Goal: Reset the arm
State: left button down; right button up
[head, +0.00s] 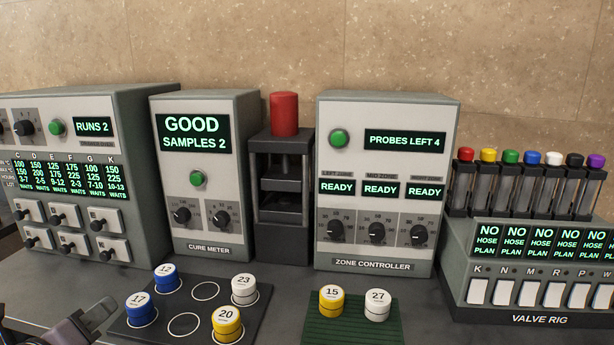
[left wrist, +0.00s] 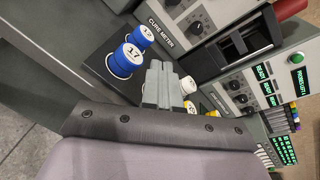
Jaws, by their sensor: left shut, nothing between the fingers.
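My left gripper (head: 90,320) is low at the left edge of the head view, in front of the black sample tray (head: 205,290). In the left wrist view its grey fingers (left wrist: 162,75) are together and hold nothing. The fingertips are near the tray; whether they touch anything I cannot tell, but no sample is between them. The tray carries blue samples 12 (head: 165,277) and 17 (head: 141,309), white 23 (head: 244,290) and yellow 20 (head: 227,323), with empty rings among them. My right gripper is in neither view.
Behind stand the cure meter (head: 203,170), a press with a red top (head: 284,113), and the zone controller (head: 385,180). The valve rig (head: 540,275) is at the right. A green mat (head: 350,330) holds samples 15 (head: 332,300) and 27 (head: 377,305). Bench between mat and rig is clear.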

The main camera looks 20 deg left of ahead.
pick_arm(q)
jog(key=s+d+f+n+g+h, duration=0.1)
jog(key=s+d+f+n+g, duration=0.15)
jog(key=f+n, duration=0.45)
jog(key=s+d+f+n+g, duration=0.1)
jog(key=s+d+f+n, duration=0.3)
jog(key=f, duration=0.6)
jog(key=s+d+f+n+g+h, duration=0.1)
jog(key=d+f+n, duration=0.4)
jog(key=d, duration=0.3)
jog(key=s+d+f+n+h, duration=0.1)
jog(key=d+f+n+h, duration=0.1)
jog(key=d+f+n, duration=0.4)
jog(key=shift+s+d+n+g+h, duration=0.3)
jog(key=shift+d+n+g, duration=0.05)
jog(key=shift+d+n, duration=0.85)
